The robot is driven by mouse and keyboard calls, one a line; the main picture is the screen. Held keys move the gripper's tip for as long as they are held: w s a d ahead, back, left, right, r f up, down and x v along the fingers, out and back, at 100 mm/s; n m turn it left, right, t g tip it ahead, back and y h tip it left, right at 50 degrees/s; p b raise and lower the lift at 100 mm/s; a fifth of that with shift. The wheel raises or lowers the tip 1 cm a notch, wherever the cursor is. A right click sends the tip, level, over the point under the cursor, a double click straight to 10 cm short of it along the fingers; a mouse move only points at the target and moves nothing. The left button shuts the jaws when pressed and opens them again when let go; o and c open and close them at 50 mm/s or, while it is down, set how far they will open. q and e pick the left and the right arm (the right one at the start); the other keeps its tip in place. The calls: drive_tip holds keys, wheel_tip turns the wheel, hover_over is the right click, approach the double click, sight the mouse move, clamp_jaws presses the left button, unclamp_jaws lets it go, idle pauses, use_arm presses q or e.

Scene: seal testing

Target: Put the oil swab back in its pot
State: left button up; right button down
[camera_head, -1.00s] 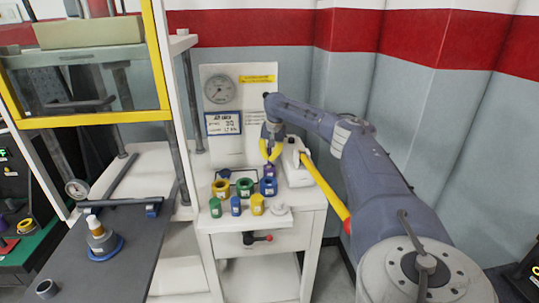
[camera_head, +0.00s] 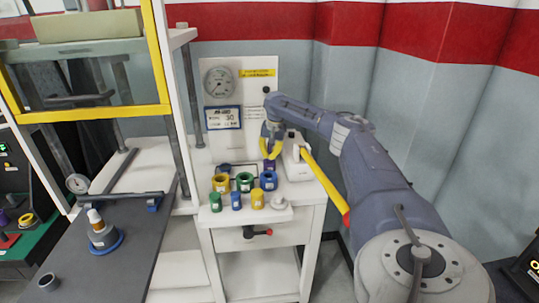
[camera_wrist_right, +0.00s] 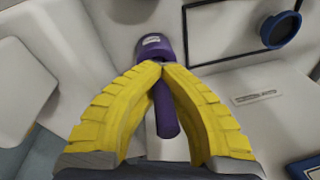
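The oil swab shows in the right wrist view as a purple stick (camera_wrist_right: 166,112) between the yellow fingers. My right gripper (camera_wrist_right: 164,67) is closed around it, with the fingertips together and the stick reaching back toward the palm. A purple pot (camera_wrist_right: 153,45) with a white label lies just beyond the fingertips. Whether the swab's lower end is inside the pot or above it is hidden by the fingertips. In the head view my right gripper (camera_head: 271,150) is over the back of the white cart, with the purple pot (camera_head: 269,166) right below. My left gripper is out of view.
Several coloured pots and small bottles, including a green pot (camera_head: 245,181) and a blue pot (camera_head: 268,180), crowd the cart top (camera_head: 300,203) in front. A white device with a yellow lever (camera_head: 325,185) stands right of the gripper. A gauge panel (camera_head: 220,88) stands behind.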

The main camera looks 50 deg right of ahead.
drive_tip(key=shift+f, duration=0.3)
idle(0.6)
drive_tip(key=c, duration=1.9)
unclamp_jaws()
drive_tip(key=o, duration=0.7)
drive_tip(key=shift+c, duration=0.2)
drive_tip(key=shift+r, duration=0.15)
drive_tip(key=shift+r, duration=5.7)
